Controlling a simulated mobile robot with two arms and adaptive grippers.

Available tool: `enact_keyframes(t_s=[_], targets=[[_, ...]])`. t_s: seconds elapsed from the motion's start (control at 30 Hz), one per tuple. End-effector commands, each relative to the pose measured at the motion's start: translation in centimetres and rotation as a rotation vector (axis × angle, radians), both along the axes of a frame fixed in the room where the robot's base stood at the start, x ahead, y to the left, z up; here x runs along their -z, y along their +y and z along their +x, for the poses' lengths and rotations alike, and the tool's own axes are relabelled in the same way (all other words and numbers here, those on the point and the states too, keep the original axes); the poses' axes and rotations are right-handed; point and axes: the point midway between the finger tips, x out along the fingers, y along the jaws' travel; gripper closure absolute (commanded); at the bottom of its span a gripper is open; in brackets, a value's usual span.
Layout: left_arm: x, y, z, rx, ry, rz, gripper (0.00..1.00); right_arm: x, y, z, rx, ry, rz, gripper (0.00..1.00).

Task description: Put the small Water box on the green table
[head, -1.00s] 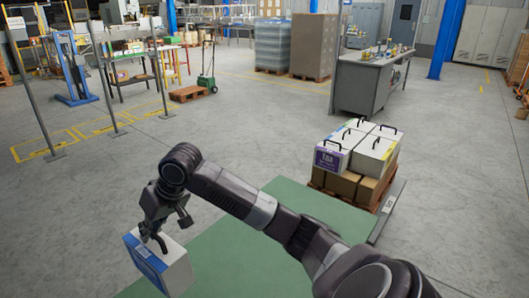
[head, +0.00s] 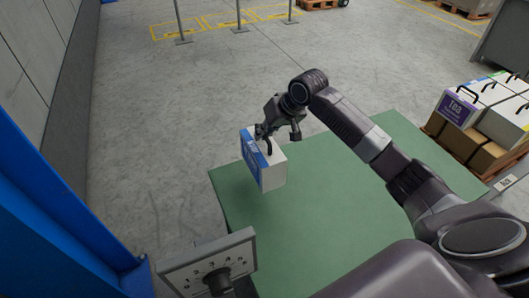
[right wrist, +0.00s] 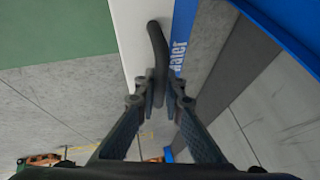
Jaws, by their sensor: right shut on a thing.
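The small Water box (head: 272,172) is white with a blue label side and a dark handle on top. It hangs upright from my right gripper (head: 281,131), near the far left corner of the green table (head: 340,225). I cannot tell whether its base touches the table. In the right wrist view, the fingers (right wrist: 160,100) close on the dark handle (right wrist: 157,50), beside the blue strip lettered "Water" (right wrist: 180,45). Green table surface (right wrist: 60,30) shows to the left there. My left gripper is out of view.
A grey panel (head: 205,262) stands at the table's near left corner. A blue column (head: 55,215) is at the left. Boxes with handles, one purple-labelled (head: 458,108), sit on cartons at the right. The tabletop looks otherwise clear.

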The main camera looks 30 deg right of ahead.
Motion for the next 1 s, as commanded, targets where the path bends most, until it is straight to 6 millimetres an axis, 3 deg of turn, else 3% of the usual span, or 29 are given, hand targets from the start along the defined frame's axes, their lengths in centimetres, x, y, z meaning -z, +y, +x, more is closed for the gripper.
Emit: enact_keyframes(t_s=[0.1,0.37,0.6,1.0], targets=[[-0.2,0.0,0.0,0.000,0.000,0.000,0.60,2.5,0.1,0.0,0.001,-0.001,0.003,1.00],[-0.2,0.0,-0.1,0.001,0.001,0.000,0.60,5.0,0.0,0.1,0.000,-0.004,0.002,1.00],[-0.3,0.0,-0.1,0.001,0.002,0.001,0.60,8.3,0.1,0.1,0.000,-0.003,0.003,1.00],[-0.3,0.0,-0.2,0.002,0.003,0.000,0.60,9.1,0.1,0.1,0.000,-0.005,0.002,1.00]])
